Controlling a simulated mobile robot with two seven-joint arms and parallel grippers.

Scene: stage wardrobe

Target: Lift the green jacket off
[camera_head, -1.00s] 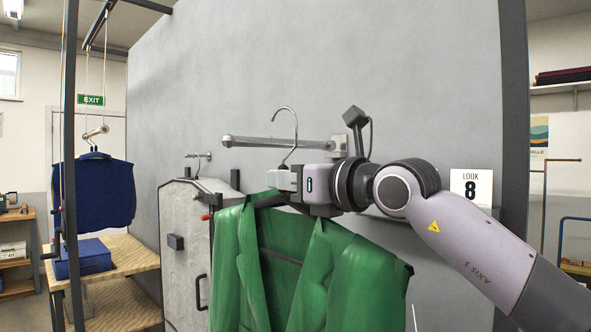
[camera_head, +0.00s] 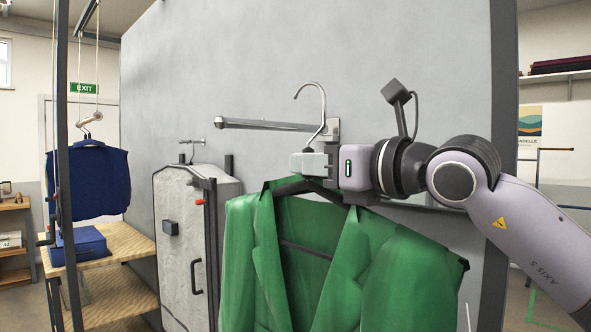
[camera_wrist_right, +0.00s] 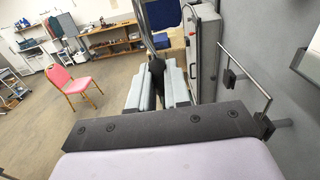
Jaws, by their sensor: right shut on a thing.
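The green jacket (camera_head: 280,265) hangs on a dark hanger with a metal hook (camera_head: 323,105). My right gripper (camera_head: 305,163) is shut on the hanger at the base of the hook, just above the collar. The wall rail (camera_head: 265,125) runs behind the hook. The hook's curve stands above the rail, and no contact with it shows. In the wrist view the hook (camera_wrist_right: 146,22) rises from between the fingers (camera_wrist_right: 157,85), with the rail (camera_wrist_right: 247,75) off to the right. The jacket does not show clearly there. My left gripper is not in view.
A grey case (camera_head: 183,235) with a handle stands against the wall left of the jacket. A red chair (camera_wrist_right: 72,85) stands on open floor.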

